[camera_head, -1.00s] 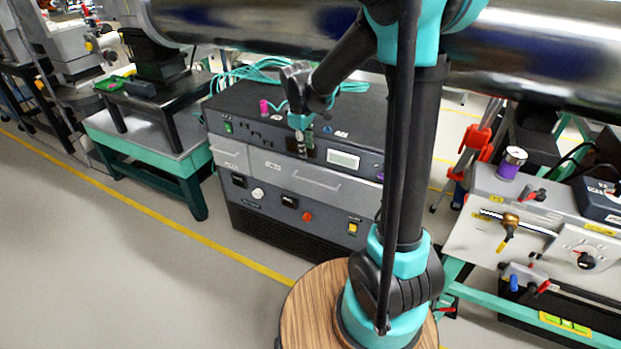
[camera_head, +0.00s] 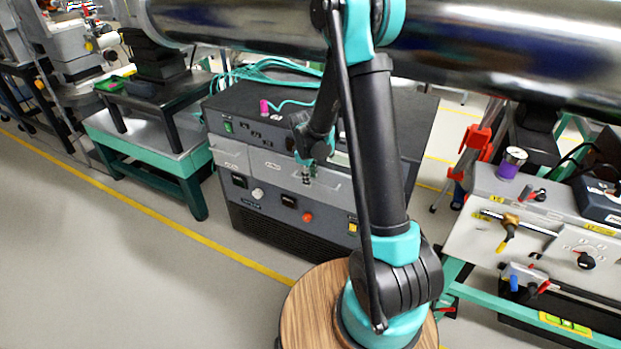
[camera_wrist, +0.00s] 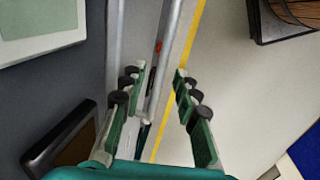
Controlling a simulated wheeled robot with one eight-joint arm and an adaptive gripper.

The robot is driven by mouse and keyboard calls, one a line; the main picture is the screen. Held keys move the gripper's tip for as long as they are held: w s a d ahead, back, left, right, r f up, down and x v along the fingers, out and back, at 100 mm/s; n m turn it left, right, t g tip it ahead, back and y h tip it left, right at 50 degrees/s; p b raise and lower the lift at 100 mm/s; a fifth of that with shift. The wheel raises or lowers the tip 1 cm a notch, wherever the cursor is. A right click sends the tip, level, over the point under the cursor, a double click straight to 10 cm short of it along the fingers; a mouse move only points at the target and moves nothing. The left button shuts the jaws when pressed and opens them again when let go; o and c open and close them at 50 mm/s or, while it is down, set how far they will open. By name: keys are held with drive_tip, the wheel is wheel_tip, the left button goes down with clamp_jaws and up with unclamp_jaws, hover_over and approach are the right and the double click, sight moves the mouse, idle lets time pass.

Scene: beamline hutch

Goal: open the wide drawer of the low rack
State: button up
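The low rack (camera_head: 265,215) is a dark cabinet with a row of light grey drawers across its front. The wide drawer (camera_head: 268,162) is right of a narrower one and looks closed, flush with the front. My gripper (camera_head: 307,175) is in front of the wide drawer, near its handle, and hides part of both. In the wrist view my gripper (camera_wrist: 158,80) is open, its green fingers with dark pads apart. A long pale metal bar, apparently the handle (camera_wrist: 169,50), runs between the fingers. I cannot tell whether they touch it.
A large metal pipe (camera_head: 480,50) crosses above. A grey valve panel (camera_head: 530,215) stands at right. Floor in front of the rack is clear, with a yellow line (camera_head: 215,248).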

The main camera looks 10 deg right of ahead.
drive_tip(key=shift+f, duration=0.25)
drive_tip(key=shift+c, duration=0.4)
clamp_jaws()
